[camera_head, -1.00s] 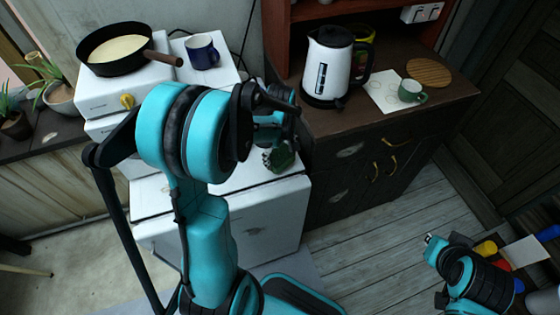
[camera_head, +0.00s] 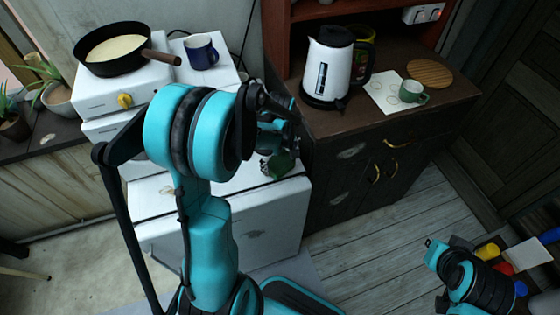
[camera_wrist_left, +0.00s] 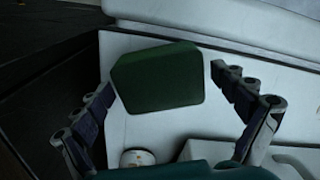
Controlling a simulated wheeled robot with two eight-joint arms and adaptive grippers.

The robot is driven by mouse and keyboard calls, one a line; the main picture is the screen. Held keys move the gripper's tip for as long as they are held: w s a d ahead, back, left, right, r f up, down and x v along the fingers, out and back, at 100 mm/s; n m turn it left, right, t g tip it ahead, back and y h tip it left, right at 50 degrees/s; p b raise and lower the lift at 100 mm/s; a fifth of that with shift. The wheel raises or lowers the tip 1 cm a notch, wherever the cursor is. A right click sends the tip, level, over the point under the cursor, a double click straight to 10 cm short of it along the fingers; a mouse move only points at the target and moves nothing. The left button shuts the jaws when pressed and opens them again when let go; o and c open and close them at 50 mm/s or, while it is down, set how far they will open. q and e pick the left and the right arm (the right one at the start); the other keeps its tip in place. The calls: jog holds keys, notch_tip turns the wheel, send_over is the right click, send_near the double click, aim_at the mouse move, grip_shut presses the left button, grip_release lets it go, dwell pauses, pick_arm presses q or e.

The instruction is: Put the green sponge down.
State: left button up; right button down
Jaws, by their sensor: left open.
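The green sponge (camera_wrist_left: 157,78) is a dark green block over a white surface (camera_wrist_left: 205,120) in the left wrist view. In the head view it shows small (camera_head: 283,163), partly hidden by my left gripper, over the low white cabinet at the centre. My left gripper (camera_wrist_left: 163,80) is open, its fingers on either side of the sponge. A gap shows between the sponge and the right-hand finger; the left-hand fingertip is close to the sponge, and I cannot tell whether it touches. The sponge appears to lie flat on the white surface. My right gripper is not clearly seen.
A frying pan (camera_head: 92,52) and a blue mug (camera_head: 200,52) stand on white units behind my left arm. A kettle (camera_head: 329,62), a green cup (camera_head: 412,91) and a round wooden board (camera_head: 430,72) are on the dark cabinet. A small pale round object (camera_wrist_left: 137,158) is near the left gripper.

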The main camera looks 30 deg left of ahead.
aim_at(280, 160)
pick_arm(q)
notch_tip(280, 160, up, 11)
jog(key=p, duration=0.4)
jog(key=s+d+r+m+t, duration=0.7)
jog(key=s+d+m, duration=0.3)
jog(key=m, duration=0.4)
jog(key=shift+s+d+r, duration=0.2)
jog(key=shift+s+d, duration=0.1)
jog(key=shift+s, duration=0.25)
jog(key=shift+f, duration=0.1)
